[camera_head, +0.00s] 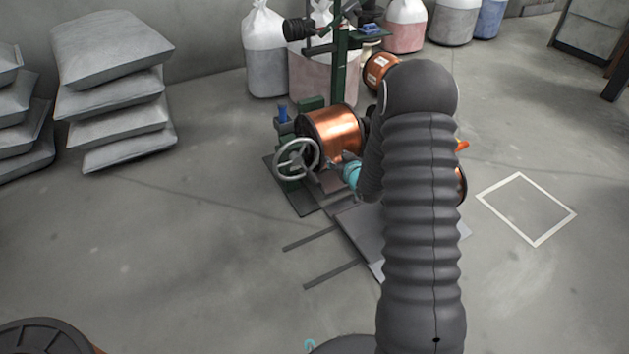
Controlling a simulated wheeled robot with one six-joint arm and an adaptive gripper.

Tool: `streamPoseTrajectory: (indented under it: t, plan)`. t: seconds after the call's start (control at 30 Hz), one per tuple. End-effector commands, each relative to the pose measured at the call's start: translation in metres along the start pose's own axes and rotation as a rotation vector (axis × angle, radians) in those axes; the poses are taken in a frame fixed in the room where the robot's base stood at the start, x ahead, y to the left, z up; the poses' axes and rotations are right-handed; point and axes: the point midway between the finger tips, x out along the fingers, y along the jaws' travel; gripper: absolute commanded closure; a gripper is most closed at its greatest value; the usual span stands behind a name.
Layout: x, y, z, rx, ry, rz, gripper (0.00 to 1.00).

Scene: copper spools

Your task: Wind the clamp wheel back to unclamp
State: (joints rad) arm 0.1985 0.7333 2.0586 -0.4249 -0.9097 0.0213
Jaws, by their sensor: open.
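The clamp wheel (296,158) is a pale grey spoked handwheel on the near left side of a green machine (340,75). A copper spool (334,132) with dark flanges sits in the machine just behind and right of the wheel. My gripper (332,164) is small in view, just right of the wheel and below the spool, beyond a teal band on my wrist. It is open, with nothing seen between its fingers. I cannot tell whether it touches the wheel's rim. My dark ribbed arm hides the machine's right side.
A second copper spool (379,71) lies behind. A grey plate with two floor rails (325,258) lies in front of the machine. Stacked grey sacks (115,90) stand at left, filled bags (264,52) behind. A white floor square (525,209) lies empty at right.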

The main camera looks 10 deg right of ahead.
Motion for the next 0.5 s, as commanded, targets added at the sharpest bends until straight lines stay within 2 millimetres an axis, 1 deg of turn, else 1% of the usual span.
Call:
streamPoseTrajectory:
  t: [0.03, 0.13, 0.23, 0.4, 0.5]
  plan:
    - [0.008, -0.003, 0.018, 0.009, 0.018, -0.015, 0.48]
    - [0.018, -0.008, 0.047, 0.027, 0.077, -0.045, 0.48]
    - [0.024, -0.015, 0.078, 0.051, 0.137, -0.073, 0.48]
    - [0.023, -0.029, 0.126, 0.100, 0.233, -0.114, 0.48]
    - [0.019, -0.036, 0.146, 0.125, 0.280, -0.130, 0.48]
